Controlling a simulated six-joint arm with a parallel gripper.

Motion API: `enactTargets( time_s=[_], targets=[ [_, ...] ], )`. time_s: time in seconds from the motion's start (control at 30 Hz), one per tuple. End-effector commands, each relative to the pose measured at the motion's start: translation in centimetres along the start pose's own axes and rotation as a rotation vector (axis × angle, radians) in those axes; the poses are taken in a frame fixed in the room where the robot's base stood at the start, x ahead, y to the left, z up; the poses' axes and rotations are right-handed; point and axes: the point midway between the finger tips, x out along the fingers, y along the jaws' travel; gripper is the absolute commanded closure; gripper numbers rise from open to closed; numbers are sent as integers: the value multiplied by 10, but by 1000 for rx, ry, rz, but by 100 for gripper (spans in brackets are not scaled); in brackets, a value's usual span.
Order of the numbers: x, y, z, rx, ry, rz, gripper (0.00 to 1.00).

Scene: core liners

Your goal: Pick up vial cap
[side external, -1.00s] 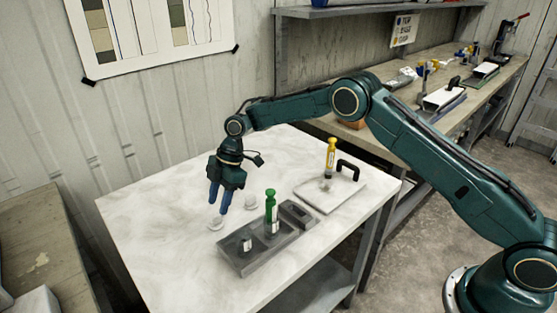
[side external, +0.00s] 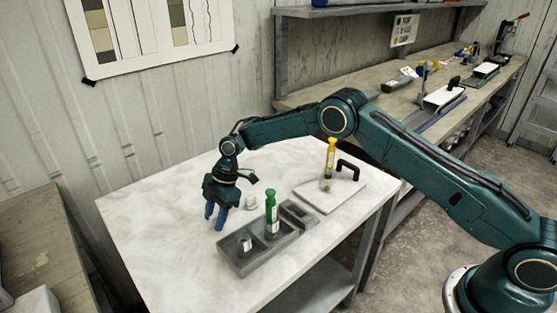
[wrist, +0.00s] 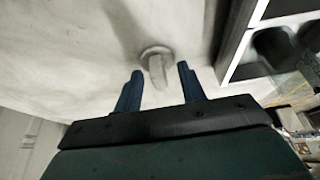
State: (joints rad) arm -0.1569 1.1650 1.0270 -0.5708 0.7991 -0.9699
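A pale vial cap with a round flange and a short stem shows in the wrist view (wrist: 157,64). It lies on the white tabletop, ahead of and between my blue fingertips. My gripper (side external: 214,218) points down over the table, just left of the dark tray; it also shows in the wrist view (wrist: 160,76). The fingers are open, with a gap on both sides of the cap's stem. I cannot tell whether the tips touch the table. In the side view the fingers hide the spot where this cap appears to lie. Another small pale piece (side external: 250,203) stands behind the gripper.
The dark slotted tray (side external: 238,268) holds a green-topped tube (side external: 270,207) and a white-labelled vial (side external: 245,241). A pale plate (side external: 315,199) with a black handle (side external: 348,169) and a yellow tube (side external: 331,153) are at the right. The table's left side is clear.

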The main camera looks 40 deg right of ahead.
Motion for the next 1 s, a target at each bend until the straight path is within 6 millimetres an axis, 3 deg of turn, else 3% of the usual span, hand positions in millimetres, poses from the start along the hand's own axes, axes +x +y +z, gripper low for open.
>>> enactTargets(
  time_s=[0.17, 0.37, 0.77, 1.0],
  targets=[
    [0, 0, 0, 0, 0, 0, 60],
    [0, 0, 0, 0, 0, 0, 99],
    [-1, -1, 0, 1, -1, -2, 100],
    [-18, 0, -7, -1, 0, 1, 100]
  ],
)
